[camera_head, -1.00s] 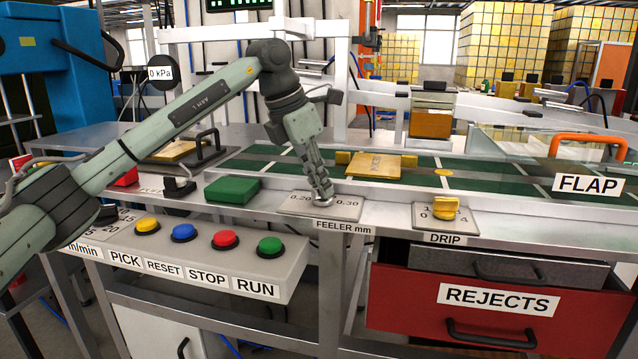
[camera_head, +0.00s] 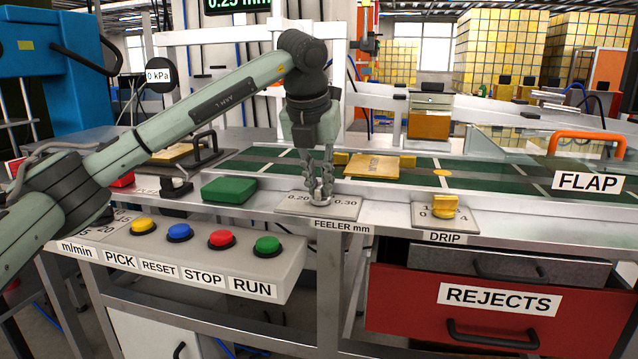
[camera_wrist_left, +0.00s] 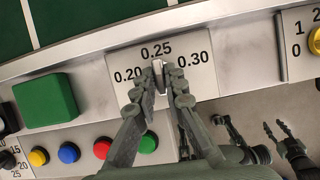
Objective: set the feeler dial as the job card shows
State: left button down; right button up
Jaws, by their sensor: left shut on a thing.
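The feeler dial is a pale plate (camera_head: 292,207) marked 0.20 and 0.30, labelled FEELER mm. In the left wrist view its plate (camera_wrist_left: 120,58) also shows 0.25 at the middle. My left gripper (camera_head: 320,194) points down over the plate, shut on the small metal dial knob (camera_wrist_left: 158,70), which sits between its fingertips and points roughly at 0.25. A green display (camera_head: 238,4) at the top reads 0.25 mm, cut by the frame edge. My right gripper (camera_wrist_left: 246,128) seems to show low in the wrist view, fingers apart and empty. I cannot make out a job card.
A green block (camera_head: 231,190) lies left of the dial, above the coloured buttons (camera_head: 221,239). The yellow DRIP knob (camera_head: 444,206) is to the right. A yellow sheet (camera_head: 378,167) lies on the green belt behind the gripper.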

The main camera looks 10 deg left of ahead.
dwell(0.5)
pick_arm(q)
jog(key=c, duration=1.6)
grip_release()
jog(key=v, duration=1.2)
jog(key=shift+d+r, duration=0.1)
